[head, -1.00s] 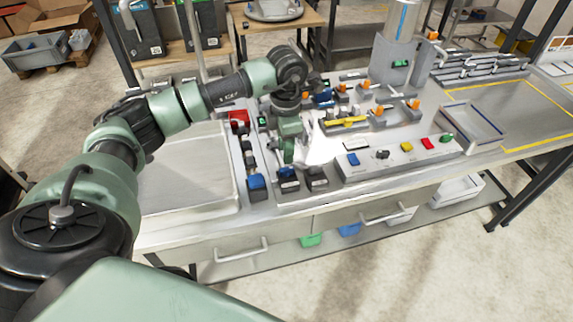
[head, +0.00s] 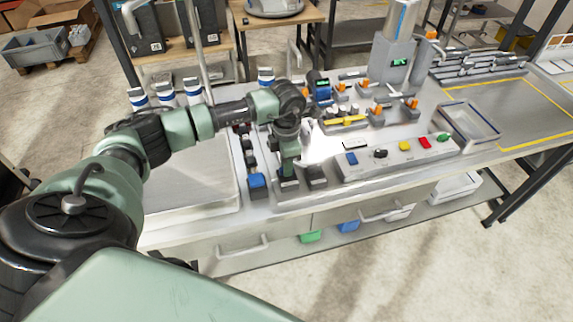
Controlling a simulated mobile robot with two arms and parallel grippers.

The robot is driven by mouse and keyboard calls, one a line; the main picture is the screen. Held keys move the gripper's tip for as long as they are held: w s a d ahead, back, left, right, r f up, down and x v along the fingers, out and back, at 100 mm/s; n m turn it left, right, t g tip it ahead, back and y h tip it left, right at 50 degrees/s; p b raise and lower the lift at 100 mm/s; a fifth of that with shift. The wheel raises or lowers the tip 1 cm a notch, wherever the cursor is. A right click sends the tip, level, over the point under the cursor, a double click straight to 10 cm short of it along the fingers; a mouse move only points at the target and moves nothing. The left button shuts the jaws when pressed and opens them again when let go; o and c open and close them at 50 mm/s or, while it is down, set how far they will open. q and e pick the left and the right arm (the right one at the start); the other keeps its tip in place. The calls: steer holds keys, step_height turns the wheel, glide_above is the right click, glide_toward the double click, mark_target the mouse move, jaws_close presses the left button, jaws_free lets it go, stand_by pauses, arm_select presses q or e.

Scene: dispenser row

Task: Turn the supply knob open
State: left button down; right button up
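A sloped grey control panel on the bench carries a black rotary knob (head: 381,153), between a blue button (head: 351,158) and a yellow button (head: 404,146). I cannot tell for sure that this is the supply knob; no label is readable. My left gripper (head: 289,172) points down at the left of the panel, over a small dark block (head: 287,186) at the bench front. It is well left of the black knob. Its fingers are small and seen from behind, so their opening and any contact are unclear. My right gripper is out of view.
A red button (head: 425,143) and a green knob (head: 444,138) are at the panel's right. A blue-topped block (head: 257,182) stands left of my gripper. Orange-topped fixtures and a yellow bar (head: 345,121) lie behind the panel. An open tray (head: 468,124) is right.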

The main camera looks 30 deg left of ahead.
arm_select(q)
steer(key=shift+n, duration=0.3)
steer(key=n+b, duration=0.2)
steer(key=n, duration=0.1)
steer(key=n+b, duration=0.2)
steer(key=n, duration=0.3)
steer(key=n+b, duration=0.1)
steer(key=n, duration=0.3)
steer(key=shift+b, duration=0.3)
steer(key=n+b, duration=0.1)
steer(key=n, duration=0.4)
steer(key=shift+w+r, duration=0.1)
steer(key=shift+a+n, duration=0.1)
steer(key=shift+n, duration=0.3)
steer(key=c, duration=1.4)
jaws_free()
steer(key=shift+c, duration=0.2)
